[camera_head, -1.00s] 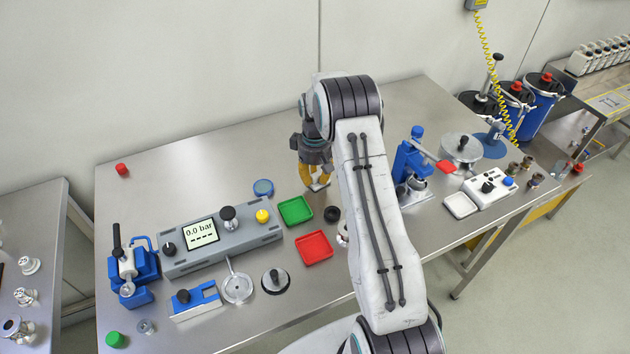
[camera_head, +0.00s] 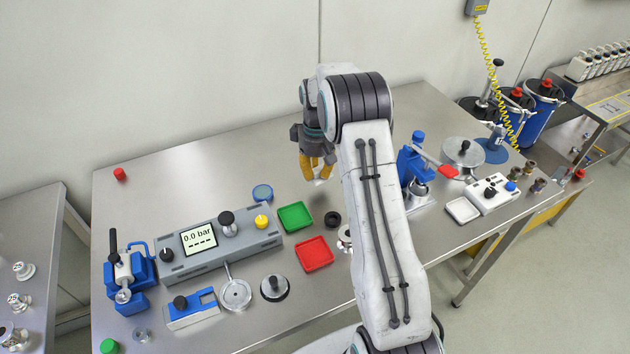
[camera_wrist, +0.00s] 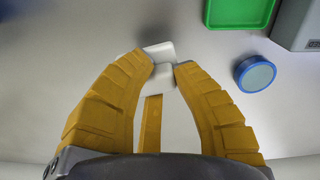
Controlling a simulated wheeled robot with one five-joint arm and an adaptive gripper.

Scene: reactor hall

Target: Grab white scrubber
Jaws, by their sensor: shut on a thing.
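A small white block-like thing, which I take to be the white scrubber (camera_wrist: 158,52), shows in the wrist view between my yellow fingertips. My gripper (camera_wrist: 156,66) is shut on it, with the fingertips against its sides. In the head view my gripper (camera_head: 318,178) hangs over the steel bench behind the green tray, and a bit of the white scrubber (camera_head: 322,174) shows at its tips. The arm hides part of the bench to the right. I cannot tell its exact height over the bench.
A green tray (camera_head: 296,217) and a red tray (camera_head: 314,253) lie in front of my gripper. A blue-rimmed round dish (camera_head: 262,193) and a grey pressure box (camera_head: 222,243) stand to the left. A blue press (camera_head: 416,165) stands to the right. The bench's back left is mostly clear.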

